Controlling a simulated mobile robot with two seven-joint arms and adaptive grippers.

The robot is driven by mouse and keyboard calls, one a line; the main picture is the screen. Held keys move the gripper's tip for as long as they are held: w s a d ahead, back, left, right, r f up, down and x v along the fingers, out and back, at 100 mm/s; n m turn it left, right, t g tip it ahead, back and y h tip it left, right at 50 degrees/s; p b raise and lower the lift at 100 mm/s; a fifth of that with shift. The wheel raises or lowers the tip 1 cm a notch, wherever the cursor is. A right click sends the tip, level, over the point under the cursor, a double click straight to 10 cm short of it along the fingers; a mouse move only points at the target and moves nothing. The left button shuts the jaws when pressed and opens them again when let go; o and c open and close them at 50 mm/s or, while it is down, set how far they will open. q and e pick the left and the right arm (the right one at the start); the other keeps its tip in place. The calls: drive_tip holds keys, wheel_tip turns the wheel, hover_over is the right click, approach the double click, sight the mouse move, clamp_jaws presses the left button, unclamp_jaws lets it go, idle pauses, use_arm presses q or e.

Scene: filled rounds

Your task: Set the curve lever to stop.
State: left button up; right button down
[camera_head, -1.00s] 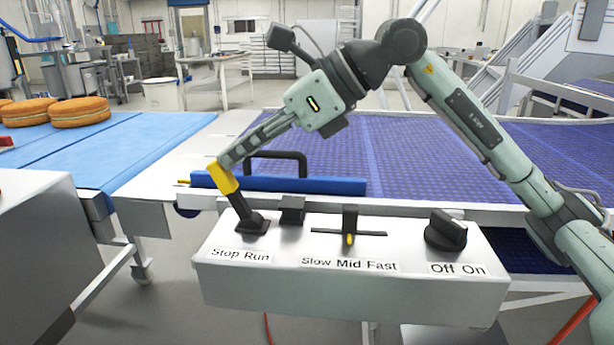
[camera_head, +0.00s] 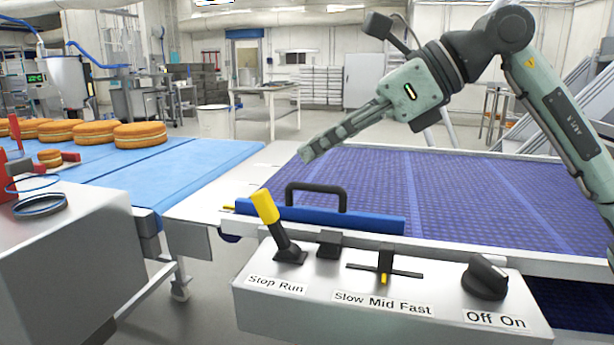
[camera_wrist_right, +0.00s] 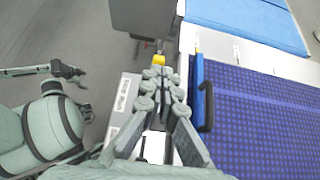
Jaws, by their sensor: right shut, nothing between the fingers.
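The curve lever (camera_head: 265,207), a black stick with a yellow grip, stands on the metal control box (camera_head: 345,320) above the Stop Run label (camera_head: 277,284). It leans left, to the Stop side. Its yellow tip also shows in the right wrist view (camera_wrist_right: 66,69). My right gripper (camera_head: 308,154) is shut and empty, above and to the right of the lever and apart from it. It also shows in the right wrist view (camera_wrist_right: 157,72). What looks like my left gripper (camera_wrist_right: 78,78) shows small at the left of the wrist view; its jaws are unclear.
A slider (camera_head: 384,278) marked Slow Mid Fast and a black Off On knob (camera_head: 486,277) sit on the same box. A blue bar with a black handle (camera_head: 316,190) lies behind. A purple conveyor (camera_head: 430,190) and a blue belt (camera_head: 200,165) with cakes (camera_head: 140,135) lie beyond.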

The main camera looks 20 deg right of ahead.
drive_tip(key=shift+s+d+r, duration=0.15)
drive_tip(key=shift+d+r, duration=0.1)
drive_tip(key=shift+r, duration=0.6)
drive_tip(key=shift+s+d+r, duration=0.2)
drive_tip(key=shift+d+r, duration=0.05)
drive_tip(key=shift+r, duration=0.6)
drive_tip(key=shift+s+d+r, duration=0.15)
drive_tip(key=shift+d+r, duration=0.1)
drive_tip(key=shift+r, duration=0.6)
